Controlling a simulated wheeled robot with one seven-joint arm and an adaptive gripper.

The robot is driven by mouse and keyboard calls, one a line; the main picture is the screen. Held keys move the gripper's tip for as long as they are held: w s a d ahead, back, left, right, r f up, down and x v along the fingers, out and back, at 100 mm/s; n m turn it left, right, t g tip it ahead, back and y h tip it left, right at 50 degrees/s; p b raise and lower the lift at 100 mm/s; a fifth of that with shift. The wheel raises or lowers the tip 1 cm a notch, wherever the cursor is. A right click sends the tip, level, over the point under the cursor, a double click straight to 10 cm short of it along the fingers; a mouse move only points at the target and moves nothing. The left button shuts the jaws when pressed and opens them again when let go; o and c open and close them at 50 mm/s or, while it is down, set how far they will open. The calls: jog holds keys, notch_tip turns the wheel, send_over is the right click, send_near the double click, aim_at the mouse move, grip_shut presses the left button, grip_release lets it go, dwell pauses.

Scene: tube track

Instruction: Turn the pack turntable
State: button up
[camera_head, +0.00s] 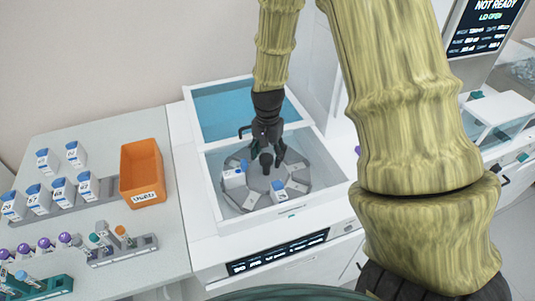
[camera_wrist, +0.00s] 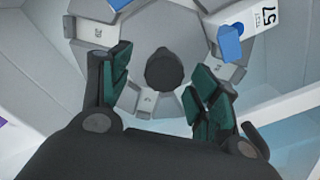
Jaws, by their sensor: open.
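The pack turntable (camera_head: 258,199) is a grey disc with slots around its rim, inside the white machine's open well. A dark round knob (camera_wrist: 164,70) stands at its centre; it also shows in the head view (camera_head: 266,160). Two white packs with blue caps, a left pack (camera_head: 233,179) and a front pack (camera_head: 278,192), sit in its slots. A numbered white pack (camera_wrist: 264,17) shows at the wrist view's top right. My gripper (camera_wrist: 163,88) is open, a finger on each side of the knob, with visible gaps. I cannot tell whether the fingertips reach down to knob height.
The well's white walls (camera_head: 211,203) surround the turntable closely. A blue lid (camera_head: 228,104) stands open behind it. To the left, the bench holds an orange "USED" bin (camera_head: 141,171), several white packs and tube racks (camera_head: 124,250). A screen (camera_head: 485,25) reads "NOT READY".

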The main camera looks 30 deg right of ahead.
jog(key=shift+s+f, duration=0.15)
jog(key=shift+f, duration=0.05)
jog(key=shift+w+a+f, duration=0.1)
jog(key=shift+w+f, duration=0.5)
jog(key=shift+w, duration=0.05)
jog(key=shift+s+r, duration=0.2)
jog(key=shift+s, duration=0.15)
jog(key=shift+w, duration=0.15)
jog(key=c, duration=1)
grip_shut()
